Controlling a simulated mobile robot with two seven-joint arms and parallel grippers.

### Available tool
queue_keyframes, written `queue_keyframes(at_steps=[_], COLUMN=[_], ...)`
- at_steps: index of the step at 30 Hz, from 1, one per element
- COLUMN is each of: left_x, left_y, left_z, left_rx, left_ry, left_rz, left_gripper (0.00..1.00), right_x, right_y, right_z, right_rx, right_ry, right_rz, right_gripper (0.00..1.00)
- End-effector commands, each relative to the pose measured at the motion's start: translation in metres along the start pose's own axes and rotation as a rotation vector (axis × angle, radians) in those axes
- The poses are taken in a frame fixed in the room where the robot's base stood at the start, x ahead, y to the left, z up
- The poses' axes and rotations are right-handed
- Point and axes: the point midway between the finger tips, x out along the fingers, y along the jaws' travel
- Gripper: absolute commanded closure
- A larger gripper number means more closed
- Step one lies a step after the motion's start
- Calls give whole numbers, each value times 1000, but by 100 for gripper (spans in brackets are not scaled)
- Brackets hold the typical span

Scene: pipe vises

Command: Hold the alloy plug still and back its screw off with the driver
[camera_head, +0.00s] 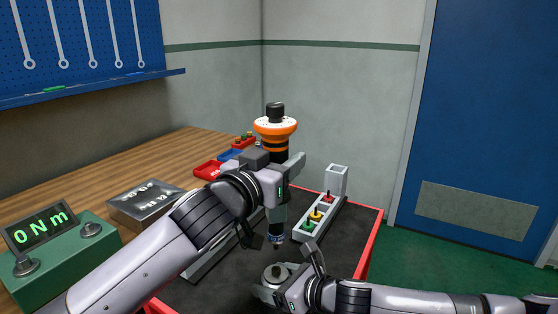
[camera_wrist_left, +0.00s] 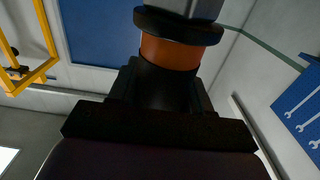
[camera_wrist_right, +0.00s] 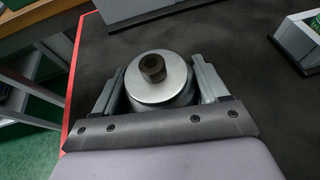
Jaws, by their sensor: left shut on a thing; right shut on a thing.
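The driver (camera_head: 275,126), with an orange collar and black top knob, stands upright in the middle of the head view. My left gripper (camera_head: 277,164) is shut around its body. The driver's orange band (camera_wrist_left: 180,54) and dark body fill the left wrist view, between the fingers. Its bit points down above the alloy plug (camera_head: 277,272), with a small gap visible. The plug is a round silver piece (camera_wrist_right: 160,92) with a dark screw (camera_wrist_right: 152,66) standing up from its top. My right gripper (camera_wrist_right: 160,95) is shut on the plug from both sides. The plug's underside is hidden.
A grey rack (camera_head: 320,212) with red, yellow and green pieces stands behind on the dark, red-edged mat. A green box with a "0 Nm" display (camera_head: 42,230) and a metal block (camera_head: 145,203) are at left. Red and blue trays (camera_head: 210,169) lie farther back.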

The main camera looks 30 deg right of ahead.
Motion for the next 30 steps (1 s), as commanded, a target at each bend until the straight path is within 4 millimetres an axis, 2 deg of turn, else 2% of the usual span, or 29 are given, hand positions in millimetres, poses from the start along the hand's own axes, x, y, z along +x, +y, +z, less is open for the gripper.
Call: queue_keyframes(at_steps=[5,18,30], left_x=[-1,-1,-1], left_y=[1,1,1], left_z=[-3,34,42], left_rx=[-3,0,2], left_ry=[5,6,7], left_rz=[2,1,2], left_gripper=[100,100,100], right_x=[0,0,0], right_y=[-1,-1,-1], right_z=[0,0,0], right_rx=[0,0,0], right_ry=[1,1,1], right_rz=[-2,-2,-2], right_gripper=[73,73,73])
